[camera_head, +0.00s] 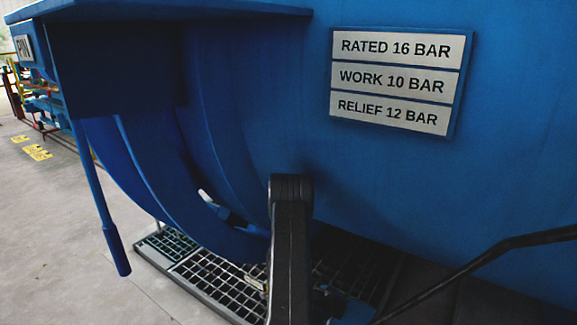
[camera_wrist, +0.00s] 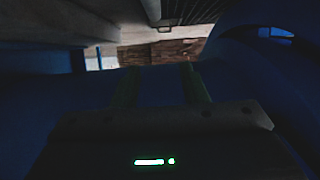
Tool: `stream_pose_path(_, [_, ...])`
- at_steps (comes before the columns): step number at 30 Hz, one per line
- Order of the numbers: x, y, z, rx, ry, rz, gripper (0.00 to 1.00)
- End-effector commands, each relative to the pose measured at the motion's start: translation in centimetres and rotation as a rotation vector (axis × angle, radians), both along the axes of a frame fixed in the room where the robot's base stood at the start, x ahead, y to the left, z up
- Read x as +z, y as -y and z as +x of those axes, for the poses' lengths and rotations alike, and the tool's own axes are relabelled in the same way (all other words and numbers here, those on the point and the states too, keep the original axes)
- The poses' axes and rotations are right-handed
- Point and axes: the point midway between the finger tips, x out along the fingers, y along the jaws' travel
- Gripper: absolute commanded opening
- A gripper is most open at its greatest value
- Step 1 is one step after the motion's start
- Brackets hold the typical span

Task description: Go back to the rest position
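My gripper (camera_wrist: 160,68) shows in the wrist view as a dark body with two fingers standing apart. Nothing shows between the fingers, though the picture is very dark. Large blue surfaces fill both sides of that view. In the head view my black arm link rises at the lower middle, in front of the blue autoclave vessel (camera_head: 400,190). My gripper cannot be made out in the head view.
A plate reading rated, work and relief pressures (camera_head: 394,80) is on the vessel. A blue lever (camera_head: 115,250) hangs at left below a blue box-like housing (camera_head: 120,70). Dark floor grating (camera_head: 215,282) lies below. Concrete floor (camera_head: 55,240) is open at left. A thin black bar (camera_head: 490,257) crosses lower right.

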Motion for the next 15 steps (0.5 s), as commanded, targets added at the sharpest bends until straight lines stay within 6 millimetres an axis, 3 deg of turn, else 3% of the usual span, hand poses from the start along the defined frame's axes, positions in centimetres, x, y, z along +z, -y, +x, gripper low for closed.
stream_pose_path(1, [0.94, 0.0, -0.03, 0.0, -0.001, 0.0, 0.4])
stream_pose_path(6, [1.85, 0.0, -0.04, 0.0, -0.001, 0.0, 0.4])
stream_pose_path(15, [1.8, 0.03, 0.01, 0.0, -0.001, 0.0, 0.4])
